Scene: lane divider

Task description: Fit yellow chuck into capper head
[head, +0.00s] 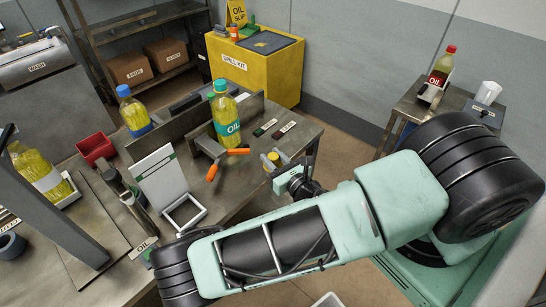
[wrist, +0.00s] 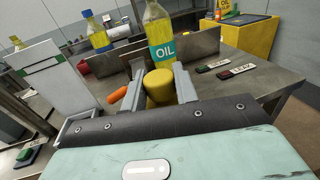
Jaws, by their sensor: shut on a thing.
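The yellow chuck (wrist: 160,90) is a short yellow cylinder held between the two grey fingers of my gripper (wrist: 159,78) in the wrist view. In the head view the chuck (head: 270,161) shows as a small yellow piece at the end of my gripper (head: 281,172), above the near right part of the bench. A dark, upright cylindrical tool (head: 115,182) stands left of the white panel in the head view. I cannot tell for sure whether it is the capper head. The chuck's underside is hidden.
An oil bottle with a teal label (head: 226,115) stands beyond the chuck, by grey metal dividers (head: 178,128). Orange handles (head: 212,172) lie left of my gripper. A white panel (head: 161,177) and square frame (head: 184,212) stand further left. Red and green tags (head: 266,127) lie behind.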

